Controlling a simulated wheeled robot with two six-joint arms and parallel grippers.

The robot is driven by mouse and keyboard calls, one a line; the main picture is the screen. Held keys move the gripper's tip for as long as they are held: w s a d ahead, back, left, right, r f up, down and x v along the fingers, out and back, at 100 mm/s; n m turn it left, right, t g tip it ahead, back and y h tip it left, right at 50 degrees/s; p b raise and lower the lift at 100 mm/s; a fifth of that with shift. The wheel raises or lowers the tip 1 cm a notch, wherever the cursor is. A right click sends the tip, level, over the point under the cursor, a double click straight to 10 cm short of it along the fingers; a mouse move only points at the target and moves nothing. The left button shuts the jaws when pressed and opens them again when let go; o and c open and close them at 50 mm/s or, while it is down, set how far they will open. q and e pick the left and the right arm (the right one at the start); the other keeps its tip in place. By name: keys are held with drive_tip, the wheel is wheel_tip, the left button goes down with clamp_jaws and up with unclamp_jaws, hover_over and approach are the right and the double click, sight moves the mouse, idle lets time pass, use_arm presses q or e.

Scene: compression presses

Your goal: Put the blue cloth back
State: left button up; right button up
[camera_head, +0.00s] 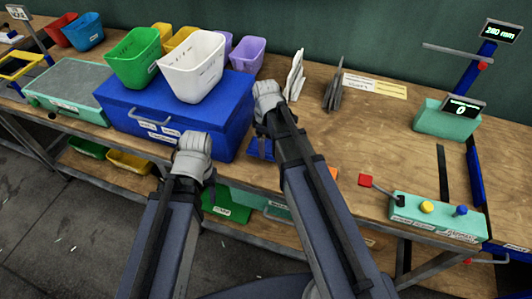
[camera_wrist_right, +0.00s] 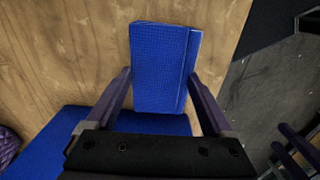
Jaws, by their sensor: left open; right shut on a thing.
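The blue cloth (camera_wrist_right: 160,70) is a folded, textured blue rectangle between the two fingers of my right gripper (camera_wrist_right: 160,76) in the right wrist view, over the wooden bench top. My right gripper is shut on it. In the head view a bit of the cloth (camera_head: 261,149) shows beside the blue box, partly behind my right arm. My right gripper (camera_head: 268,97) is seen from behind there, its fingertips hidden. My left gripper (camera_head: 193,148) is open in front of the blue box's front face, with nothing seen in it.
The blue box (camera_head: 150,117) carries a white bin (camera_head: 193,68) and a green bin (camera_head: 134,56). Thin upright plates (camera_head: 334,90) stand behind my right arm. A green control box (camera_head: 437,216) is at the right front. The bench middle right is clear.

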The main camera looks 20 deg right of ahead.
sight(266, 147)
drive_tip(key=shift+f+b, duration=1.6)
drive_tip(key=shift+f, duration=0.2)
drive_tip(key=shift+f, duration=0.1)
drive_tip(key=shift+f, duration=0.15)
drive_tip(key=o, duration=0.9)
wheel_tip(266, 147, up, 13)
drive_tip(key=p, duration=1.2)
drive_tip(key=shift+f, duration=0.2)
drive_tip(key=s+a+m, duration=0.2)
drive_tip(key=s+a, duration=0.1)
drive_tip(key=s, duration=0.1)
drive_tip(key=s+a+m, duration=0.3)
drive_tip(key=s+a, duration=0.1)
drive_tip(key=s, duration=0.1)
drive_tip(key=s+a+m+h, duration=0.1)
drive_tip(key=s+a+m, duration=0.1)
drive_tip(key=s, duration=0.3)
drive_tip(key=shift+s+a, duration=0.2)
drive_tip(key=shift+a, duration=0.55)
